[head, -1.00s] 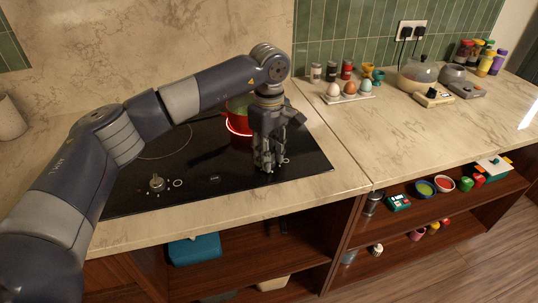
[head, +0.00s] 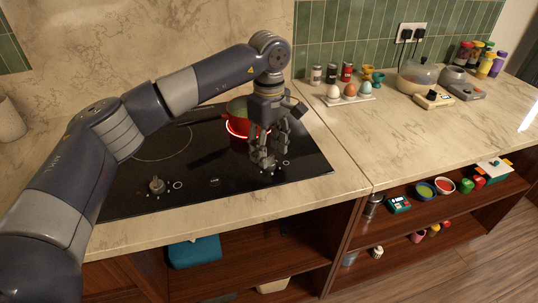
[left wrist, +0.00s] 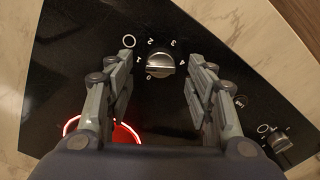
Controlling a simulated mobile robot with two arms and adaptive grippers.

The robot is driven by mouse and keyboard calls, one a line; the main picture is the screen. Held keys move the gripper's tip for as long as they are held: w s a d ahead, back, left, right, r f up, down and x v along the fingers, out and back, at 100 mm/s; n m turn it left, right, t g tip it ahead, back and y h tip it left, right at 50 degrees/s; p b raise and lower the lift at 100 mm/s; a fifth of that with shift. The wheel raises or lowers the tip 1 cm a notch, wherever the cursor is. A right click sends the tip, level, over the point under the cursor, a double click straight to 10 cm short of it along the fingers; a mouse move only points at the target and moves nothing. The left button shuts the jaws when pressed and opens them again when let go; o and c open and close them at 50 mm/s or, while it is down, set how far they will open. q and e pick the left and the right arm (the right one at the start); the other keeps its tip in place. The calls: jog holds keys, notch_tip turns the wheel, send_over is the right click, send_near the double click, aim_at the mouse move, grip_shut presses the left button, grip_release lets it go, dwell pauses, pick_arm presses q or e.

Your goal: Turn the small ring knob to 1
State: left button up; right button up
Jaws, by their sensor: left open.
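The hob knob under my left gripper (head: 269,150) is a round silver knob (left wrist: 160,65) with a grip bar, ringed by the digits 0 to 4. It sits on the black glass hob (head: 215,180). In the left wrist view my open fingers stand on either side of the knob, apart from it. Which digit it points to is hard to tell. A red heating ring (head: 234,133) glows under a pot (head: 237,106) behind the gripper. A second knob (head: 157,186) is at the hob's front left; it also shows in the left wrist view (left wrist: 281,141). My right gripper is out of view.
The pot's dark handle (head: 198,116) points left. An egg tray (head: 350,98), spice jars and a glass-lidded cooker (head: 417,72) stand on the right counter. The counter (head: 345,150) just right of the hob is clear. Open shelves are below.

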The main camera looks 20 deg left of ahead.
aim_at(269, 158)
pick_arm(q)
notch_tip(269, 158, up, 9)
jog(key=shift+r, duration=0.15)
dwell(0.5)
